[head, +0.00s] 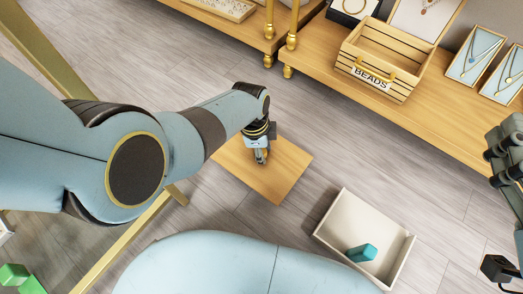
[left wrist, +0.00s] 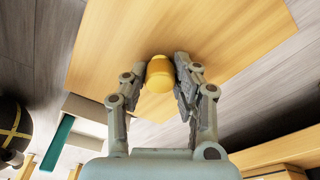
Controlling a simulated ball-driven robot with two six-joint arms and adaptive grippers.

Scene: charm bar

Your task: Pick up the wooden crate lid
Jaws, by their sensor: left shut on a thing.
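The wooden crate lid (head: 284,172) is a flat, light-wood square with a round yellow knob. In the head view it shows over the grey floor, partly hidden by my left gripper (head: 261,156). In the left wrist view the lid (left wrist: 185,30) fills the upper middle, and the fingers of my left gripper (left wrist: 160,75) are closed on its knob (left wrist: 160,74), one on each side. I cannot tell how high the lid is above the floor. My right gripper (head: 508,155) is partly in view at the right edge; its fingers are not clear.
An open slatted wooden crate labelled BEADS (head: 383,62) stands on a low wooden display (head: 440,115) at the upper right. A white open tray (head: 335,214) with a teal block (head: 361,252) lies on the floor, right of the lid. Green blocks (head: 14,274) are at lower left.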

